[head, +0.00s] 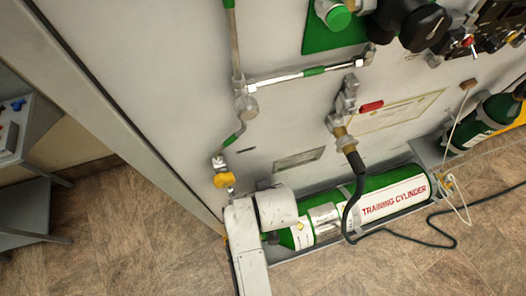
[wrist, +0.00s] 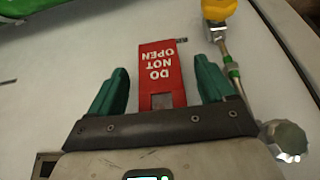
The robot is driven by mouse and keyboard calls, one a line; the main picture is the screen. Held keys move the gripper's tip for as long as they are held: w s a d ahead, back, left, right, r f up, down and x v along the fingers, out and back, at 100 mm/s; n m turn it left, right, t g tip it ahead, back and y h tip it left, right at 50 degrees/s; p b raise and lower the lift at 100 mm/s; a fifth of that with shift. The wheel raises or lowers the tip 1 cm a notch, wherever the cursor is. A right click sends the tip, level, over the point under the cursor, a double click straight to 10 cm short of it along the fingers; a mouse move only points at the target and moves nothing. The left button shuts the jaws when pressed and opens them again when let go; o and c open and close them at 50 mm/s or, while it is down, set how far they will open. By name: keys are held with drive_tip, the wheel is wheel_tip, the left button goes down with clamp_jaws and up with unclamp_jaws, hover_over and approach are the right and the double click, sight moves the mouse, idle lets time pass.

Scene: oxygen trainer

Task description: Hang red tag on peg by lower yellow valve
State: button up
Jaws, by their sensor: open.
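A red tag (wrist: 160,62) with white "DO NOT OPEN" lettering, upside down in the wrist view, lies between the two green fingers of my gripper (wrist: 165,92). The fingers are spread, with a gap on each side of the tag. A grey patch shows near the tag's end closest to my gripper; I cannot tell if it is a hole or the peg. The lower yellow valve (wrist: 218,10) is at the upper right there, and it also shows in the head view (head: 224,180). In the head view I cannot make out the tag or fingers.
A round metal fitting (wrist: 287,138) is close to my gripper's right side. The green training cylinder (head: 385,197) lies along the panel's foot, with a black hose (head: 354,190) before it. A grey shelf unit (head: 30,165) stands left; floor between is clear.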

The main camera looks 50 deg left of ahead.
drive_tip(key=v, duration=1)
drive_tip(key=shift+d+r, duration=0.2)
drive_tip(key=shift+r, duration=0.15)
drive_tip(key=shift+s, duration=0.1)
drive_tip(key=w+d+f+m+h, duration=0.1)
drive_tip(key=w+d+f+m, duration=0.15)
drive_tip(key=d, duration=0.75)
drive_tip(key=w+d+f+m+h, duration=0.15)
drive_tip(key=d+m, duration=0.25)
drive_tip(key=d, duration=0.7)
drive_tip(key=s+d+m+h, duration=0.1)
drive_tip(key=s+d+m, duration=0.3)
drive_tip(key=d, duration=0.6)
drive_tip(key=s+d+m+h, duration=0.1)
drive_tip(key=s+d+m, duration=0.2)
drive_tip(key=d, duration=0.7)
drive_tip(key=shift+s+d+m+g, duration=0.35)
drive_tip(key=shift+s+d+g, duration=0.05)
drive_tip(key=shift+s, duration=0.8)
